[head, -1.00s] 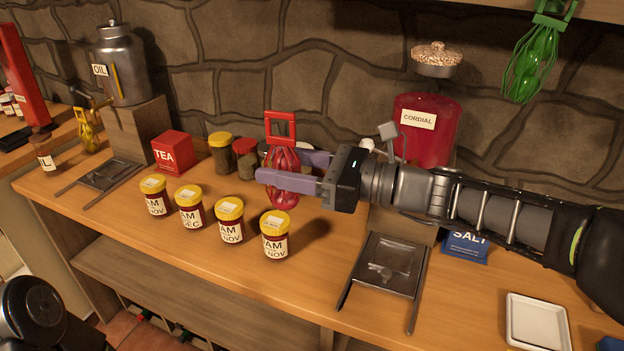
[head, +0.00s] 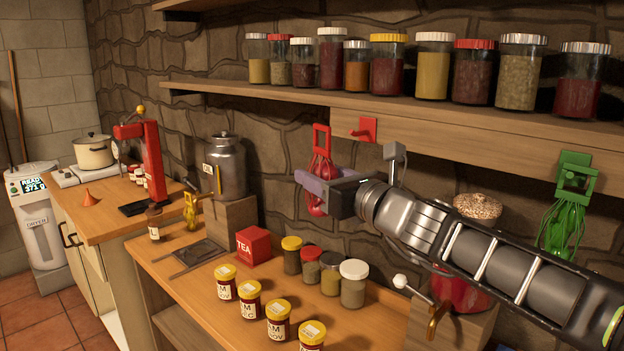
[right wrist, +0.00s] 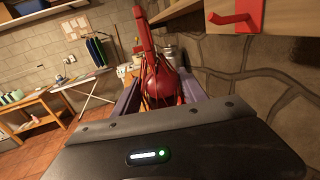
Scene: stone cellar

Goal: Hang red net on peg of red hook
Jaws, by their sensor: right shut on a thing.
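The red net (head: 318,190) is a red mesh bag with a square red loop (head: 321,138) standing up at its top. My right gripper (head: 318,186) is shut on the red net and holds it in the air in front of the wall, just below the upper shelf. The net also shows between the fingers in the right wrist view (right wrist: 160,80). The red hook (head: 366,130) is fixed on the board under the shelf, to the right of the net's loop and apart from it. Its peg shows in the right wrist view (right wrist: 232,18). My left gripper is out of view.
A green net (head: 562,225) hangs on a green hook (head: 575,172) at the right. The shelf (head: 400,107) above bears several spice jars. Below, the counter (head: 190,290) holds jam jars, a red tea box (head: 253,246) and an oil can (head: 226,165).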

